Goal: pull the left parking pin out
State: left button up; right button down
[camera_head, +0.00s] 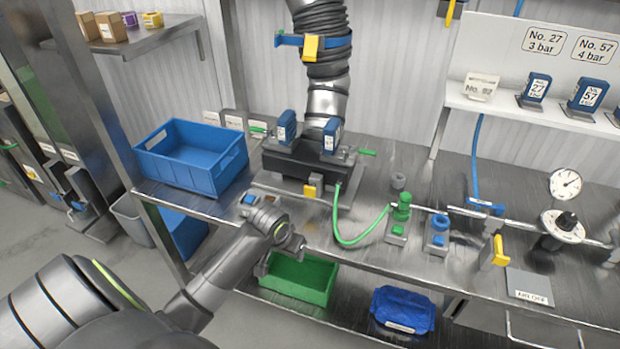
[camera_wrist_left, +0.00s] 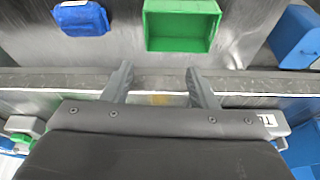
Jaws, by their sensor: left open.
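The black device (camera_head: 308,168) stands on the steel bench, with two labelled blue blocks on top. A small green pin handle (camera_head: 257,130) sticks out at its left side, and a similar green handle (camera_head: 366,152) sticks out at its right. I take the left handle for the left parking pin; its shaft is too small to make out. My left gripper (camera_head: 280,254) is near the bench's front edge, below and in front of the device, apart from both handles. In the left wrist view its two fingers (camera_wrist_left: 160,86) are spread with nothing between them. My right gripper is not in view.
A blue bin (camera_head: 190,158) stands on the bench left of the device. A green hose (camera_head: 362,240) loops from the device to fittings at right. Below are a green bin (camera_head: 298,292), also in the wrist view (camera_wrist_left: 180,44), and a blue bag (camera_head: 402,308).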

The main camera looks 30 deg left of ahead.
pick_arm(q)
jog(key=w+a+r+p, duration=0.1)
jog(key=w+r, duration=0.3)
jog(key=r, duration=0.8)
jog(key=w+a+r, duration=0.1)
jog(key=w+r, duration=0.4)
jog(key=r, duration=0.7)
jog(key=n+b, duration=0.1)
jog(key=b, duration=0.6)
send_near(309, 187)
jog(key=x, duration=1)
jog(key=shift+w+f, duration=0.1)
jog(key=shift+f, duration=0.1)
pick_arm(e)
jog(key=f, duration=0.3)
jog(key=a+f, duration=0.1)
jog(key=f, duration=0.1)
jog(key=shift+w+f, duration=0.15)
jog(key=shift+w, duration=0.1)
pick_arm(q)
jog(key=shift+c, duration=0.3)
grip_shut()
